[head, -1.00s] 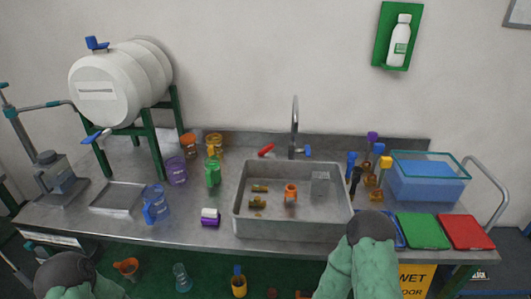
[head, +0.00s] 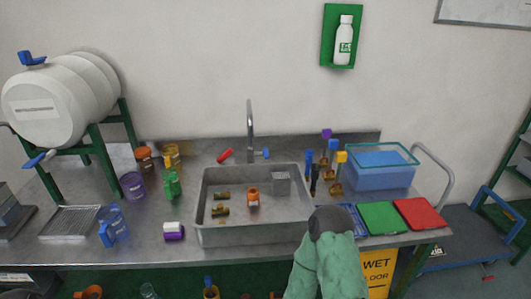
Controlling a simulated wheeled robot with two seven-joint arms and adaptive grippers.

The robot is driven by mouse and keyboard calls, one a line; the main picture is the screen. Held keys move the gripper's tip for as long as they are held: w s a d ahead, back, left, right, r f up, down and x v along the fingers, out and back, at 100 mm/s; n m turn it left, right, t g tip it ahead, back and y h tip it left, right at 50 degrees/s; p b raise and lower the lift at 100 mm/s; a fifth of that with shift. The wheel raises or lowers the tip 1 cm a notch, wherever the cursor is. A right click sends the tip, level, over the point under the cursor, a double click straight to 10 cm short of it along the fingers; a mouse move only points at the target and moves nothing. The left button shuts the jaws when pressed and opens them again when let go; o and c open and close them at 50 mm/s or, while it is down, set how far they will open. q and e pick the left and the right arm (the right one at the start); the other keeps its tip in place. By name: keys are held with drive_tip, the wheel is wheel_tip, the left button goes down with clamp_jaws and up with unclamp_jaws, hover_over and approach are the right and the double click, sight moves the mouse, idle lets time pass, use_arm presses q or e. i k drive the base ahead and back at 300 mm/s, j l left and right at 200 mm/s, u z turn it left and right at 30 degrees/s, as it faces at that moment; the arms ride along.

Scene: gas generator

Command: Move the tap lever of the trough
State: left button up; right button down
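The trough is a grey metal basin (head: 207,215) set in the steel counter. A curved metal tap (head: 250,125) rises behind it. A small blue lever (head: 266,153) is beside the tap's base on the right, and a red handle-like piece (head: 225,155) lies at an angle to its left. Part of my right arm shows at the lower middle, in front of the basin's right end and apart from the tap. Its gripper does not show. My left arm and gripper are out of the picture.
An orange cup (head: 253,196) and small brass pieces (head: 221,203) lie in the basin. Blue, purple and yellow-topped items stand right of it, near a blue tub (head: 380,172). Green (head: 383,217) and red (head: 417,213) boards lie at the right. A white barrel (head: 60,100) stands left.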

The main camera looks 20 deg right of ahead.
sight(266, 152)
drive_tip(key=i+j+z, duration=0.1)
drive_tip(key=i+j, duration=0.7)
drive_tip(key=j, duration=0.1)
